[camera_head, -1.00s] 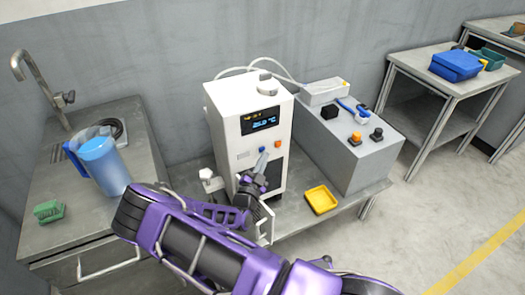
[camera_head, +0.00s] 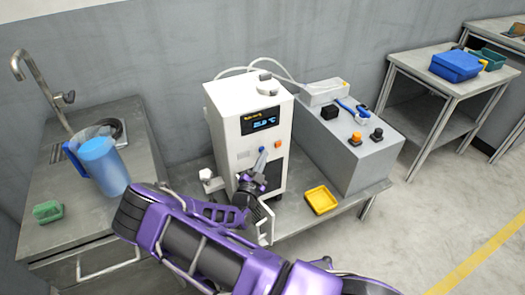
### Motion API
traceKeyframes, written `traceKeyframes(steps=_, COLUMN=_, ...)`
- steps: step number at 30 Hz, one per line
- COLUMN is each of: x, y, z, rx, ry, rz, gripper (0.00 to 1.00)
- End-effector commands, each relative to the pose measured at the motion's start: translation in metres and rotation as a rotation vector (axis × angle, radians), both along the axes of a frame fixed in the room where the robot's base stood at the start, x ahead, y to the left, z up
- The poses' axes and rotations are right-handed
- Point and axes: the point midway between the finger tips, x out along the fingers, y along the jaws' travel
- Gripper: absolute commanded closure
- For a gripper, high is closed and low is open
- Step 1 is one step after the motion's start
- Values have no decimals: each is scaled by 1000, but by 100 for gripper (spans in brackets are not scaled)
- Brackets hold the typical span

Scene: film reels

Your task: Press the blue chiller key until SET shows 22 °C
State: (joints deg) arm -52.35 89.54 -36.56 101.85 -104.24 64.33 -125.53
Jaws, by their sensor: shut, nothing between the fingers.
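The chiller (camera_head: 222,125) is a white upright box on the low metal bench. Its dark display (camera_head: 259,120) shows a small yellow line above larger blue digits with °C; the digits are too small to read surely. Below it is an orange key (camera_head: 278,143).
A grey control box (camera_head: 358,150) with knobs stands right of the chiller. A yellow tray (camera_head: 321,199) lies in front of it. A blue jug (camera_head: 103,165) and a green block (camera_head: 48,211) are on the sink counter at left.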

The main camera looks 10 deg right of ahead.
Motion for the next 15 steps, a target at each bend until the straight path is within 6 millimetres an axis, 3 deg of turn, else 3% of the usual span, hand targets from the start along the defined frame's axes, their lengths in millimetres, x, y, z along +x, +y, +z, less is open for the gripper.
traceKeyframes(steps=15, x=-16, y=-4, z=0, rx=0, ry=0, rz=1, gripper=100)
